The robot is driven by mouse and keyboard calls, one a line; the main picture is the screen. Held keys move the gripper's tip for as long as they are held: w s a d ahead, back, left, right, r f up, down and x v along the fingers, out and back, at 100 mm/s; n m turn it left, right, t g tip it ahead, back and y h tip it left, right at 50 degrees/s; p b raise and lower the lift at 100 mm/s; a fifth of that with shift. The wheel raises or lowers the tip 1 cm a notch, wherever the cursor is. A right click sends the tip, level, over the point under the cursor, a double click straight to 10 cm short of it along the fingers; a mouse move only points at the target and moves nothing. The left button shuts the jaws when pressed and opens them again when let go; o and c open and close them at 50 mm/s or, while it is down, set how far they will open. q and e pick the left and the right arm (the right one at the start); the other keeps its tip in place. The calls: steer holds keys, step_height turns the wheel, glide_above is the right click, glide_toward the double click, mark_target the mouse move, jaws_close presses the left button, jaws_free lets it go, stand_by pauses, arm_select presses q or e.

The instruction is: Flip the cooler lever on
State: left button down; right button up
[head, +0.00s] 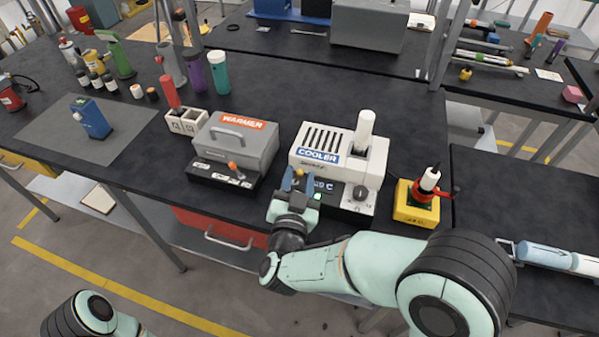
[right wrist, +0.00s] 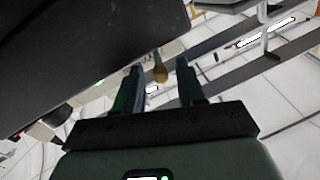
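The cooler (head: 335,143) is a cream-white machine with slots on top, a blue COOLER label and a dark front base, standing at the table's front edge. A white cylinder stands upright in its top. My right gripper (head: 298,180) is at the left part of the cooler's front and partly covers its panel. My left gripper is out of view; only part of that arm shows at bottom left.
A grey warmer (head: 238,140) with an orange-tipped lever stands left of the cooler. A yellow-based device (head: 416,205) with a red handle is to the right. Cups, bottles and a blue box (head: 90,118) stand further left. A red drawer (head: 222,227) is below the table.

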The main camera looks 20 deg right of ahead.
steer(key=shift+x, duration=0.95)
steer(key=shift+c, duration=0.4)
jaws_close()
steer(key=shift+d+f+m+b, duration=0.15)
steer(key=shift+f+m+b, duration=0.2)
steer(key=shift+b, duration=0.35)
steer(key=shift+s+d+m+b, duration=0.15)
steer(key=shift+s+m+b, duration=0.05)
steer(key=shift+m+b, duration=0.4)
steer(key=shift+r, duration=0.1)
steer(key=shift+o, duration=0.4)
jaws_free()
